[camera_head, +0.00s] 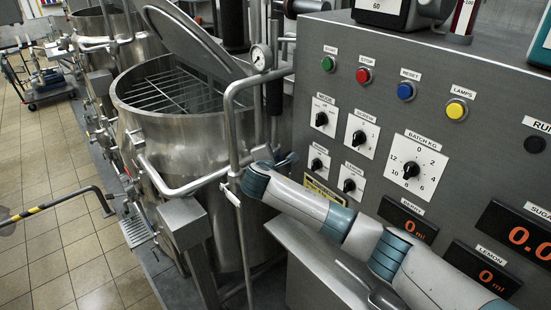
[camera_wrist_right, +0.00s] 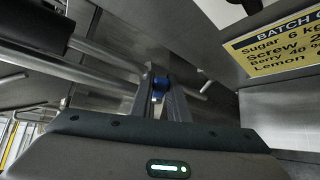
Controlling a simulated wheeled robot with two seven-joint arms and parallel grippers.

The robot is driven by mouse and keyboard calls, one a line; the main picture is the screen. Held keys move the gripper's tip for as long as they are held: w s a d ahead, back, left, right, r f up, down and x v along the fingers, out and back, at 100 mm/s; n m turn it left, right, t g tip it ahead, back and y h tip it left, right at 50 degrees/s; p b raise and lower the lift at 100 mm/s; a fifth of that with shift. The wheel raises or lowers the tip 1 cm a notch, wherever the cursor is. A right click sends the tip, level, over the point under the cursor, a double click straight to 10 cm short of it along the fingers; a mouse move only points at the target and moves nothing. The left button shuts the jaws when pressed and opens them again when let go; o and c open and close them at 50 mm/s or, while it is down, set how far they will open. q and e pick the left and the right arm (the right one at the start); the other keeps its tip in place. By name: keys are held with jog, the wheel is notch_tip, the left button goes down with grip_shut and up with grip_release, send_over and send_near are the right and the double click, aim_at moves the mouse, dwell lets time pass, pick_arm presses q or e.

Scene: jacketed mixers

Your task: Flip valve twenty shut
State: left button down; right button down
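My right arm comes in from the right of the head view, and its wrist end, with the right gripper (camera_head: 284,160), is at the pipework in front of the large steel mixer (camera_head: 190,150). The fingers are mostly hidden there by the wrist. In the right wrist view the two fingers of the right gripper (camera_wrist_right: 160,95) point away from the camera. A small blue part (camera_wrist_right: 160,82), perhaps a valve handle, shows between them near the tips. I cannot tell whether they grip it. No label reading twenty is legible. My left gripper is not in view.
The control panel (camera_head: 330,75) with buttons, knobs and red displays fills the right, close to my arm. A pressure gauge (camera_head: 261,57) stands on a pipe beside the mixer. A striped bar (camera_head: 50,205) juts in at left. Tiled floor (camera_head: 60,260) is clear there.

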jog(key=shift+f, duration=0.1)
jog(key=shift+s+d+f+m+t+b, duration=0.15)
jog(key=shift+f+m+t+b, duration=0.25)
jog(key=shift+b, duration=0.75)
jog(key=shift+s+d+f+m+t+b, duration=0.15)
jog(key=shift+f+m+t+b, duration=0.8)
jog(key=shift+b, duration=2.75)
jog(key=shift+s+d+f+m+t+b, duration=0.15)
jog(key=shift+f+m+t+b, duration=0.8)
jog(key=shift+b, duration=2.7)
jog(key=shift+a+r, duration=0.1)
jog(key=shift+r, duration=0.1)
jog(key=c, duration=1.7)
grip_release()
jog(key=shift+c, duration=0.2)
jog(key=shift+o, duration=0.3)
jog(key=shift+r, duration=0.15)
jog(key=shift+s, duration=0.15)
